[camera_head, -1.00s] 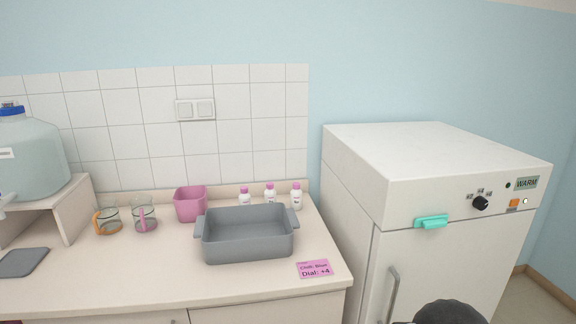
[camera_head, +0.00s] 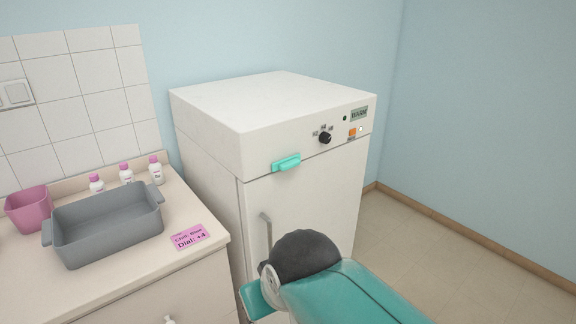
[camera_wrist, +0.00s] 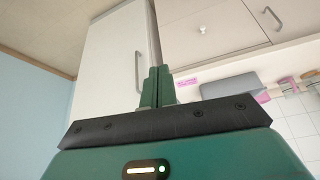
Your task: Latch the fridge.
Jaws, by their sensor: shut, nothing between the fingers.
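The white fridge (camera_head: 300,195) stands right of the counter in the head view, and its door looks shut. A teal latch (camera_head: 286,162) lies roughly level across the seam between the top panel and the door. I cannot tell whether it is engaged. A grey upright handle (camera_head: 266,230) is on the door's left side, partly covered by my arm. In the wrist view my gripper (camera_wrist: 156,85) is shut and empty, pointing toward the fridge door (camera_wrist: 103,65) and its handle (camera_wrist: 138,70). It appears apart from them. The fingertips are not seen in the head view.
A dial (camera_head: 325,138), a WARM display (camera_head: 359,113) and an orange switch (camera_head: 352,132) are on the top panel. The counter (camera_head: 120,285) holds a grey basin (camera_head: 105,225), a pink card (camera_head: 189,236), a pink pot (camera_head: 28,210) and small bottles. Floor (camera_head: 450,250) right of the fridge is clear.

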